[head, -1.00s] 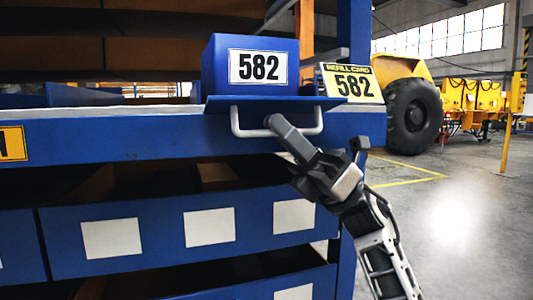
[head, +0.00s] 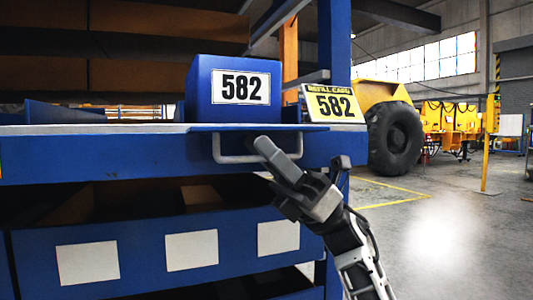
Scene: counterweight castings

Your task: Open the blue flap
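The blue flap (head: 210,128) shows as a thin plate, nearly edge-on, at the front edge of the shelf. A pale U-shaped handle (head: 230,159) hangs below its front. I cannot tell whether the finger touches the handle. The gripper does not close on anything. My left gripper is not in view.
A blue box labelled 582 (head: 240,88) stands above the flap, beside a yellow refill card (head: 334,103). Below is a blue bin front (head: 140,255) with white labels. A blue post (head: 335,40) rises at the right. Open floor (head: 440,215) lies further right.

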